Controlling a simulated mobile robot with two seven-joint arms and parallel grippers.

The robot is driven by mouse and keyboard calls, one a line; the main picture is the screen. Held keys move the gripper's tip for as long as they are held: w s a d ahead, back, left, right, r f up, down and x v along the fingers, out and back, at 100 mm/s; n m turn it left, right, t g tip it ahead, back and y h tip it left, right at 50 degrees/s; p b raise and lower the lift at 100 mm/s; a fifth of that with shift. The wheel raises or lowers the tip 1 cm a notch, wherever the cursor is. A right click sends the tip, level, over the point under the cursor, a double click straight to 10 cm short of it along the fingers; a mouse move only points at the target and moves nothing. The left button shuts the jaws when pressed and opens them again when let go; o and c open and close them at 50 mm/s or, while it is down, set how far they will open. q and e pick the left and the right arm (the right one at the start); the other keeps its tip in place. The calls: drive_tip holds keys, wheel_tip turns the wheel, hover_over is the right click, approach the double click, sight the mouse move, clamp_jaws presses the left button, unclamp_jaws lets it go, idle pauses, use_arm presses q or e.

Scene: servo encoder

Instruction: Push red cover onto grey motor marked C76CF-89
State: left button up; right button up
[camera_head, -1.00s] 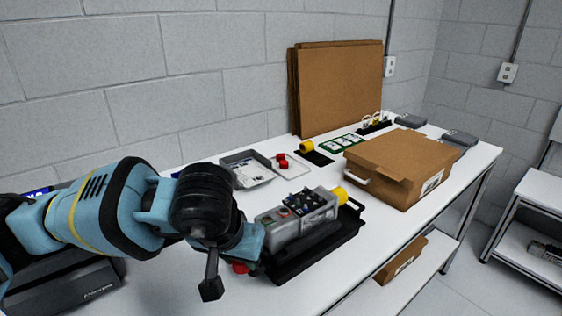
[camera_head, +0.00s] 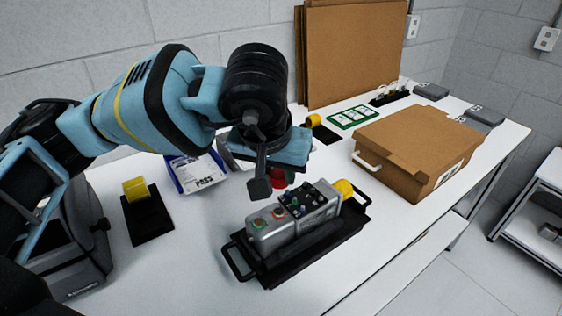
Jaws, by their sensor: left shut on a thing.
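A grey device (camera_head: 262,240), which looks like the motor, lies lengthwise in a black tray (camera_head: 228,258). It has coloured buttons on top and a yellow end (camera_head: 345,188). Any marking such as C76CF-89 is too small to read. My left gripper (camera_head: 283,168) is above and behind the device, apart from it. It is shut on a red part (camera_head: 281,178), apparently the red cover, which shows just below the blue gripper body. My wrist hides most of the fingers and part of the red part. My right gripper is not in view.
A closed cardboard box (camera_head: 405,160) stands to the right. A tray with a printed sheet (camera_head: 200,172) lies behind left, and a yellow roll on a black stand (camera_head: 137,189) is further left. A green-framed card (camera_head: 353,117) lies behind. The table in front is clear.

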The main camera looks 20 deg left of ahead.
use_arm(q)
drive_tip(key=shift+s, duration=0.25)
drive_tip(key=shift+s+b+x, duration=0.2)
drive_tip(key=shift+b+x, duration=0.15)
drive_tip(key=shift+x, duration=0.6)
drive_tip(key=shift+f+b, duration=0.65)
drive_tip(key=shift+f, duration=1.1)
drive_tip(key=shift+f+b, duration=0.4)
drive_tip(key=shift+f, duration=0.3)
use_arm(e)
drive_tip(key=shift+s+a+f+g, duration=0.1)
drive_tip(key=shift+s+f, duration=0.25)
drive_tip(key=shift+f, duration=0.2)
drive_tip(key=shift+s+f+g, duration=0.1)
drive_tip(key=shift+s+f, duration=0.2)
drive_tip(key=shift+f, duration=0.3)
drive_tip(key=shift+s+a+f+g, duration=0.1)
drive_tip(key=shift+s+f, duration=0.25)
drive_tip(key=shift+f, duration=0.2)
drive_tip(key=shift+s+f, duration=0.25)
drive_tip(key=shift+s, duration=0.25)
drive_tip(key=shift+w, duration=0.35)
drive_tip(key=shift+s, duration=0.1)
use_arm(q)
drive_tip(key=shift+f+b, duration=0.2)
drive_tip(key=shift+b, duration=0.1)
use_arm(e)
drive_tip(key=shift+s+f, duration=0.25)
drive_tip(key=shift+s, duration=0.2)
